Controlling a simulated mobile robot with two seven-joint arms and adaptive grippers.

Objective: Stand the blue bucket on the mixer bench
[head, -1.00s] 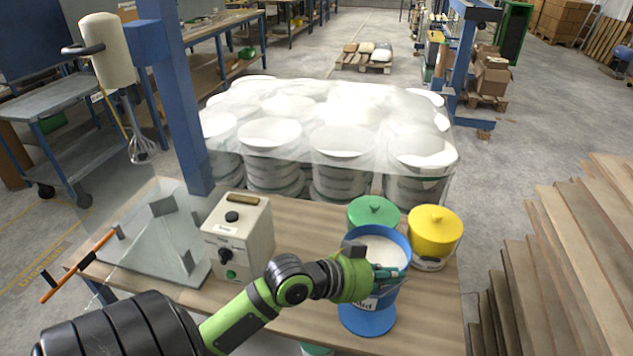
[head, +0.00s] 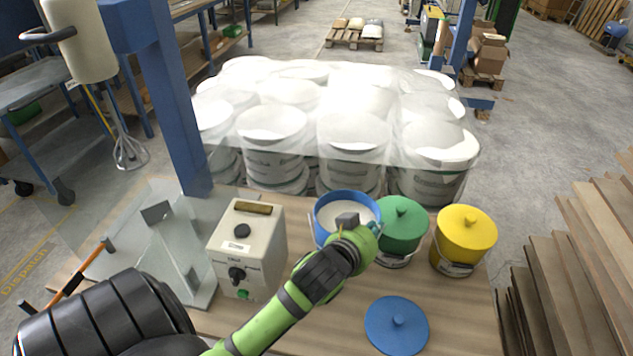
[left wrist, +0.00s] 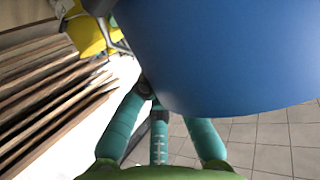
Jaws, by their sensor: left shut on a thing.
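The blue bucket (head: 336,219) is open at the top and holds a white substance. My left gripper (head: 366,238) is shut on its near right side in the head view. The bucket is beside the green-lidded bucket, towards the back of the wooden bench (head: 365,285). My arm hides its lower part, so I cannot tell whether its base touches the bench. Its blue wall (left wrist: 220,55) fills much of the left wrist view, close to the gripper's teal fingers (left wrist: 158,105). A mixer (head: 85,45) with a wire whisk hangs at the upper left. My right gripper is not in view.
A green-lidded bucket (head: 403,228) and yellow bucket (head: 464,238) stand right of the blue one. A blue lid (head: 397,326) lies in front. A control box (head: 243,250) and clear guard (head: 150,245) stand left. Wrapped white buckets (head: 350,140) are behind; stacked boards (head: 570,270) are right.

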